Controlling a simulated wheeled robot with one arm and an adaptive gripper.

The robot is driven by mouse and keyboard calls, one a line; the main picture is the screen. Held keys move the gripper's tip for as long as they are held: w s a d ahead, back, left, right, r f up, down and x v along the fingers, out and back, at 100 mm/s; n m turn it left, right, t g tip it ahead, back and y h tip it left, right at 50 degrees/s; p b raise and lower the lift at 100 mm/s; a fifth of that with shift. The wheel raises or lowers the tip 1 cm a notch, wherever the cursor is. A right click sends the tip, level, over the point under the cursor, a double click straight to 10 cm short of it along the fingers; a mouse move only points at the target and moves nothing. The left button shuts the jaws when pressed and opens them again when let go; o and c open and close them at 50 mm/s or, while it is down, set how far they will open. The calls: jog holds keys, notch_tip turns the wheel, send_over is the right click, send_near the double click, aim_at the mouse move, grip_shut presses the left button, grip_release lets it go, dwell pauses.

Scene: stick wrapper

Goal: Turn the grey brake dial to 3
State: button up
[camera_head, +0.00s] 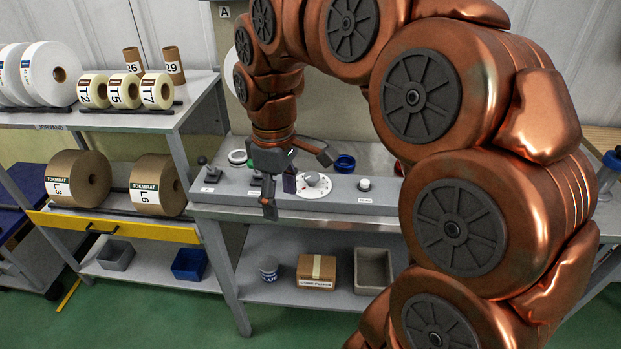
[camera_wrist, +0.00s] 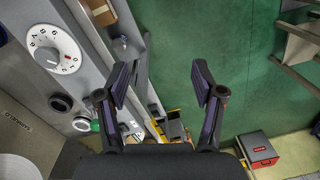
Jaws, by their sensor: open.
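The brake dial is a white round plate (camera_head: 318,190) with a grey knob (camera_head: 311,178), on the long grey control panel (camera_head: 345,207). In the wrist view the grey knob (camera_wrist: 46,57) shows at upper left, with numbers around it on the white plate (camera_wrist: 68,48). I cannot read for certain which number the knob points to. My gripper (camera_head: 280,196) is open and empty, over the panel's front just left of the dial. In the wrist view its fingers (camera_wrist: 160,80) are spread wide, with the dial outside them to the left. They appear clear of the knob.
A black knob (camera_wrist: 61,103) and a green-ringed button (camera_wrist: 82,125) are on the panel in the wrist view. A pale knob (camera_head: 364,184) stands right of the dial. A blue ring (camera_head: 345,163) lies behind. A shelf below holds a cardboard box (camera_head: 316,271) and grey bin (camera_head: 373,269).

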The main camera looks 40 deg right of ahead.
jog(key=w+d+n+b, duration=0.2)
jog(key=w+d, duration=0.5)
jog(key=w, duration=0.1)
jog(key=n+b, duration=0.1)
jog(key=b, duration=0.1)
send_over(312, 176)
notch_tip(312, 176, down, 2)
jog(key=shift+w+f+t, duration=0.1)
jog(key=shift+f+t, duration=0.1)
jog(key=shift+t, duration=0.1)
jog(key=shift+f+p, duration=0.35)
jog(key=shift+f, duration=3.45)
jog(key=shift+c, duration=0.2)
jog(key=c, duration=1.1)
